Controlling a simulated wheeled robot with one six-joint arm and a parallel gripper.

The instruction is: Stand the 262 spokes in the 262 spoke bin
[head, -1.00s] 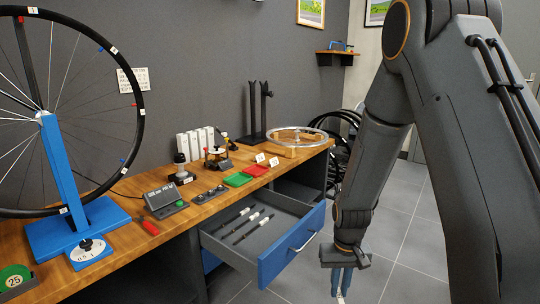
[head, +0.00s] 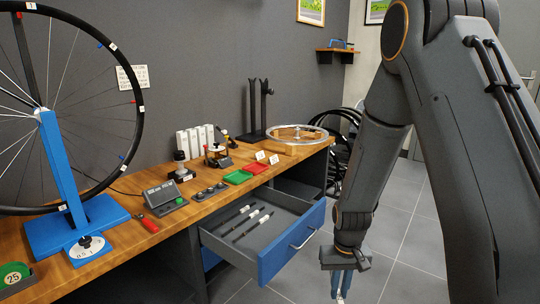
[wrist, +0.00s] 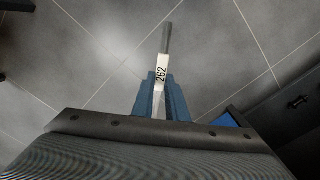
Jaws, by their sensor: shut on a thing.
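My gripper (wrist: 160,88) is shut on the 262 spokes (wrist: 162,72), a thin bundle with a white band marked 262 and a dark end pointing away from my gripper. In the head view my gripper (head: 342,283) hangs low over the floor, right of the open drawer, with its blue fingers pointing down; the held bundle shows only slightly there. A row of white upright bins (head: 195,140) stands at the back of the bench against the wall. Their labels cannot be read, so I cannot tell which is the 262 bin.
The open drawer (head: 290,243) juts from the bench and holds other dark bundles with white bands (head: 252,226). The bench (head: 125,253) carries a wheel stand (head: 65,170), a grey scale-like device (head: 165,197), green and red trays and a wheel rim (head: 297,134). Floor around my gripper is clear.

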